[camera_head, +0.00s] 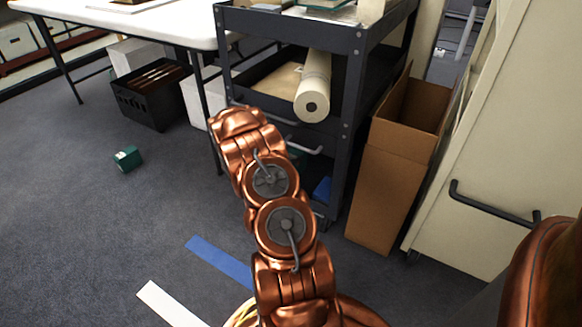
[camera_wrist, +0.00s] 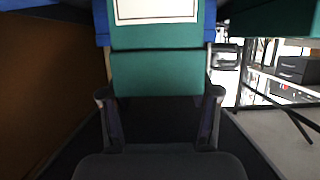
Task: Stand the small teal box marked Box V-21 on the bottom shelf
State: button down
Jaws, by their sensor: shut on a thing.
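A teal box (camera_wrist: 155,72) with a pale label fills the upper middle of the wrist view. The label's writing cannot be read and its top is cut off. My gripper (camera_wrist: 159,102) is shut on this box, one finger at each side of its near end. In the head view the gripper is hidden behind my arm, which reaches into the dark cart (camera_head: 345,95); a bit of teal shows beside the arm there. Another small teal box (camera_head: 127,159) lies on the carpet at the left; its marking is too small to read.
Blue surfaces (camera_wrist: 101,22) show behind the held box, and a dark teal one (camera_wrist: 270,20) at upper right. A brown surface (camera_wrist: 40,90) stands close at left. A rolled sheet (camera_head: 314,85) lies on the cart's middle shelf. An open cardboard box (camera_head: 385,190) stands right of the cart.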

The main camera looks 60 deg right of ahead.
jog(key=shift+f+b, duration=0.8)
jog(key=shift+f, duration=0.95)
jog(key=shift+r, duration=0.1)
jog(key=shift+c, duration=1.2)
grip_release()
